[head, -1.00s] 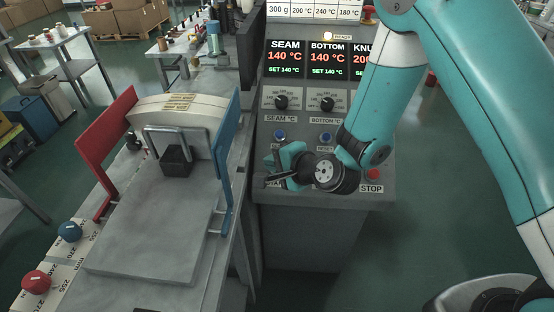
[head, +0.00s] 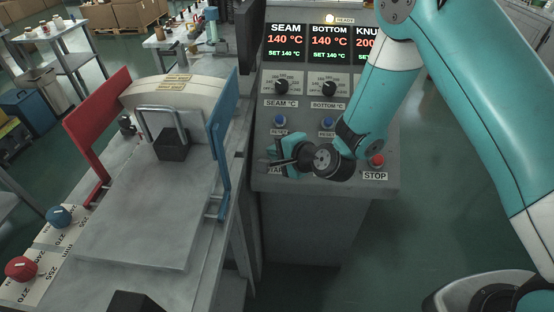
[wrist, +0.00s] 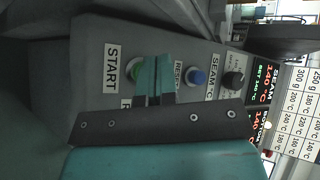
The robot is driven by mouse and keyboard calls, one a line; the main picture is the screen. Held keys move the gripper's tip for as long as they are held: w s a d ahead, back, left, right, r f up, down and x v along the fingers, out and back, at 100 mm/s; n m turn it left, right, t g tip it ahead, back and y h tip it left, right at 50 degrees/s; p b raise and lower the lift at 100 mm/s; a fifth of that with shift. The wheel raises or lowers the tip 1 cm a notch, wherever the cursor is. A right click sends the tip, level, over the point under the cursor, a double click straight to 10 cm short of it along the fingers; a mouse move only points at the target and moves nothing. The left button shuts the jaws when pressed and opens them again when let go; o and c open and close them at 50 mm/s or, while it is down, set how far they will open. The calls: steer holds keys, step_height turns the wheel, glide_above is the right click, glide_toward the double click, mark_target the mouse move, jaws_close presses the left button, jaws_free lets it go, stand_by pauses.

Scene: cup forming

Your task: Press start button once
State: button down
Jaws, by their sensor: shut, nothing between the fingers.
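The green start button (wrist: 137,69) shows in the wrist view beside the white START label (wrist: 111,68), partly covered by my fingers. My gripper (wrist: 153,70) is shut and empty, its teal fingertips over or beside the button's edge. I cannot tell whether they touch it. In the head view my gripper (head: 272,160) is at the lower left of the control panel (head: 260,183). There it hides the start button and most of its label.
A blue reset button (wrist: 196,77) sits close to the fingers, and a second blue button (head: 327,123) is to its right in the head view. The red stop button (head: 377,160) is at the panel's lower right. A forming machine (head: 150,215) stands left of the panel.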

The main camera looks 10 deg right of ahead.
steer(key=shift+w+d+f+b, duration=0.1)
steer(key=shift+w+f+b, duration=0.3)
steer(key=shift+w+f, duration=0.4)
steer(key=shift+s+f, duration=0.1)
steer(key=shift+f, duration=0.05)
stand_by(1.4)
steer(key=shift+w+f+b, duration=0.25)
steer(key=shift+f+b, duration=0.05)
steer(key=shift+w+d+f+b, duration=0.1)
steer(key=shift+w+f+b, duration=0.2)
steer(key=shift+f, duration=0.1)
stand_by(0.8)
steer(key=shift+s+r, duration=0.1)
steer(key=shift+s+r+p, duration=0.5)
steer(key=shift+r+p, duration=0.1)
steer(key=shift+r, duration=0.05)
steer(key=shift+s+a+r+p, duration=0.2)
steer(key=shift+s+r+p, duration=0.55)
steer(key=shift+r, duration=0.3)
steer(key=shift+s+a+r+p, duration=0.2)
steer(key=shift+s+r+p, duration=0.55)
steer(key=shift+r, duration=0.25)
steer(key=shift+w, duration=0.1)
